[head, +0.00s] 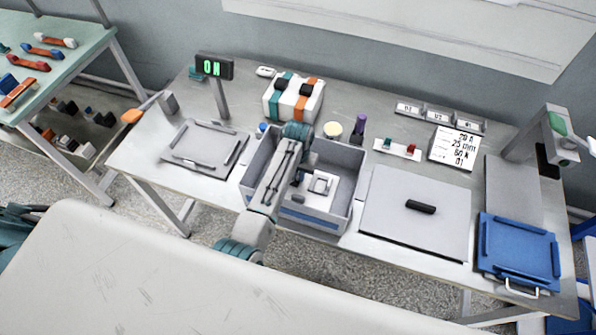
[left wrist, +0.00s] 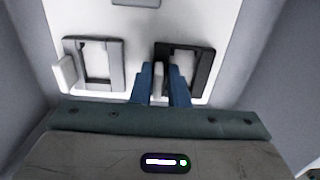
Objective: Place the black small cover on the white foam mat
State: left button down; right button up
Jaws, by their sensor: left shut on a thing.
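The black small cover (left wrist: 188,68) is a dark square frame with a pale centre, at the right of the white surface in the left wrist view. My left gripper (left wrist: 160,75) has its blue fingers closed at the cover's left side, on what looks like its pale tab. In the head view my left gripper (head: 298,178) reaches down into the grey box, and my arm hides part of the inside. A pale mat-like panel (head: 390,225) with a dark edge lies right of the box; I cannot tell if it is the foam mat. My right gripper is not in view.
A grey cover frame (left wrist: 93,63) stands left of the fingers. The grey box (head: 320,222) has raised walls around my gripper. A black bar (head: 420,207) lies on the pale panel. A blue tray (head: 518,250) is at the right, and a grey tray (head: 205,147) at the left.

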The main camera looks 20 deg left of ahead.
pick_arm(q)
jog(key=shift+f, duration=0.15)
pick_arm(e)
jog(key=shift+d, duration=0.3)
pick_arm(q)
jog(key=c, duration=1.4)
grip_release()
